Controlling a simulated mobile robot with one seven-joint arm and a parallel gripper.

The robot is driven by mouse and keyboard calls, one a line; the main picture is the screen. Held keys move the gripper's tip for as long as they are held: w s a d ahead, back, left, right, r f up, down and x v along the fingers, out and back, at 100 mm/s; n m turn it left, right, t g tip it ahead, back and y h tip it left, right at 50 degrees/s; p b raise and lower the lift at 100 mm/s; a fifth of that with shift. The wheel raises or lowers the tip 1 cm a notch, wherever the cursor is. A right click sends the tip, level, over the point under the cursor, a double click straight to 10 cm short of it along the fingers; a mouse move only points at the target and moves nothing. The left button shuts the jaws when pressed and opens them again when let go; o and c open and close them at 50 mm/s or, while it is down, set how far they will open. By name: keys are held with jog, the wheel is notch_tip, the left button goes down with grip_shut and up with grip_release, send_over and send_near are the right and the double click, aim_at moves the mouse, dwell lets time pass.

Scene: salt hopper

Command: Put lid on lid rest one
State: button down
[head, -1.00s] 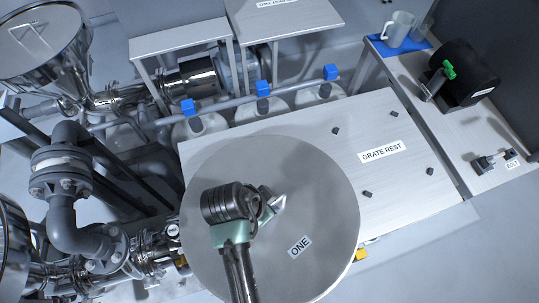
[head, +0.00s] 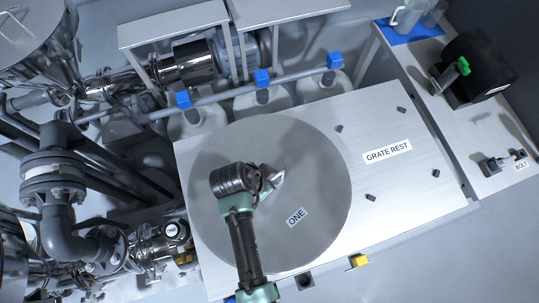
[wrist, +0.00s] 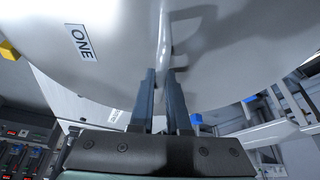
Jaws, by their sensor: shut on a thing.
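The lid (head: 320,210) is a large round grey disc labelled ONE. It covers the left part of a pale metal bench top (head: 400,205) in the head view. My gripper (head: 273,183) is shut on the lid's handle (head: 278,177), near the lid's middle. In the wrist view the lid (wrist: 230,60) fills the upper part, and the fingers of my gripper (wrist: 160,78) close around its handle. I cannot tell whether the lid touches the bench top. No lid rest label is readable; the surface under the lid is hidden.
A GRATE REST label (head: 387,152) lies among several dark pegs right of the lid. A pipe with blue blocks (head: 263,77) runs behind the bench. Grey piping (head: 70,190) stands close on the left.

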jog(key=shift+w+f, duration=0.1)
jog(key=shift+f, duration=1.75)
jog(key=c, duration=0.9)
grip_release()
